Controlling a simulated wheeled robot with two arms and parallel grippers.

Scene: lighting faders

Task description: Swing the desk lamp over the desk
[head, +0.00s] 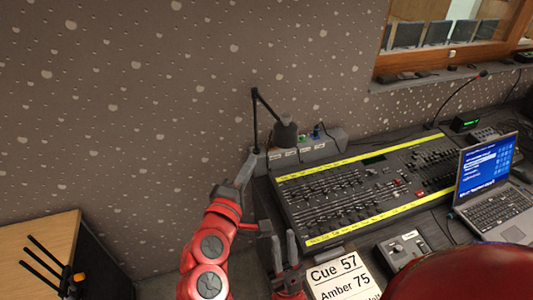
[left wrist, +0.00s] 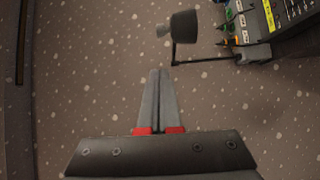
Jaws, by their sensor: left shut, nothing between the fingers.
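The black desk lamp (head: 256,118) stands at the back left corner of the desk, with its jointed arm raised and its dark shade (head: 286,133) hanging to the right. In the left wrist view the shade (left wrist: 184,25) is above and right of the fingertips. My left gripper (head: 251,157) is shut and empty, close to the lower part of the lamp arm; I cannot tell whether they touch. Its closed fingers also show in the left wrist view (left wrist: 158,74). My right gripper (head: 285,238) is lower, near the desk's front left, with its two fingers apart and nothing visible between them.
A lighting console (head: 345,188) with yellow strips fills the desk. A cue card (head: 340,278), a small box (head: 405,248) and a laptop (head: 490,185) are in front and right. The speckled wall (head: 130,110) is behind the lamp. A wooden cabinet (head: 45,240) stands at left.

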